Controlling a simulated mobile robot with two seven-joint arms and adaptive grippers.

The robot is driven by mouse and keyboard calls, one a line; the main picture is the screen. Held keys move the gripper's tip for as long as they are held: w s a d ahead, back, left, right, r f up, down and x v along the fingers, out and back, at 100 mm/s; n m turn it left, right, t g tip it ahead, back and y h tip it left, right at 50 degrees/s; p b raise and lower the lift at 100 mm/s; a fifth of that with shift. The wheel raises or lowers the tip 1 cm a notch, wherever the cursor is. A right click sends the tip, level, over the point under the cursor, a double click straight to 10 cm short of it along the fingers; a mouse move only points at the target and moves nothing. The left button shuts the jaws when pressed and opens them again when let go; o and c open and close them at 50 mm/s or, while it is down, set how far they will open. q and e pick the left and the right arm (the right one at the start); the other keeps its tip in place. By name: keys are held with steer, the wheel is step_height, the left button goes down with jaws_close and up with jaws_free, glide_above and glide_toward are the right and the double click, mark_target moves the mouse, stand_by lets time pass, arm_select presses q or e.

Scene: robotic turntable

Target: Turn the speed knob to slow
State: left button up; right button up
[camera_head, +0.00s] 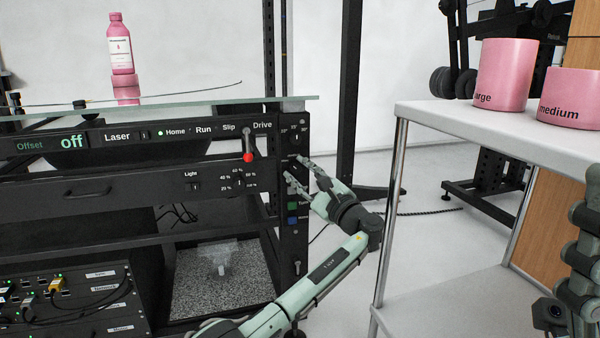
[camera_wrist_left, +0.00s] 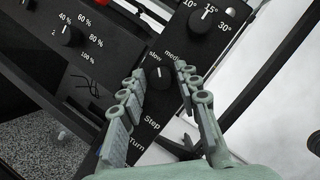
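The speed knob (camera_wrist_left: 160,77) is a small black knob on the black control panel, with "slow" and a partly hidden "medium" printed above it in the left wrist view. I cannot tell its exact setting. My left gripper (camera_head: 295,169) is at the panel's right-hand column; it also shows in the left wrist view (camera_wrist_left: 157,70). Its two fingers are apart, one on each side of the knob, and I cannot tell whether they touch it. In the head view the fingers hide the knob. My right gripper is out of view; only part of my right arm shows at the right edge.
An angle knob (camera_wrist_left: 201,20) sits above the speed knob, and a percent knob (camera_wrist_left: 70,36) to its left. A red-tipped lever (camera_head: 248,157) hangs under "Drive". A pink bottle (camera_head: 121,45) stands above the glass top. A white cart (camera_head: 450,116) with pink cylinders stands right.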

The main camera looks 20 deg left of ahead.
arm_select(q)
steer(key=shift+o, duration=0.7)
steer(key=v, duration=1.2)
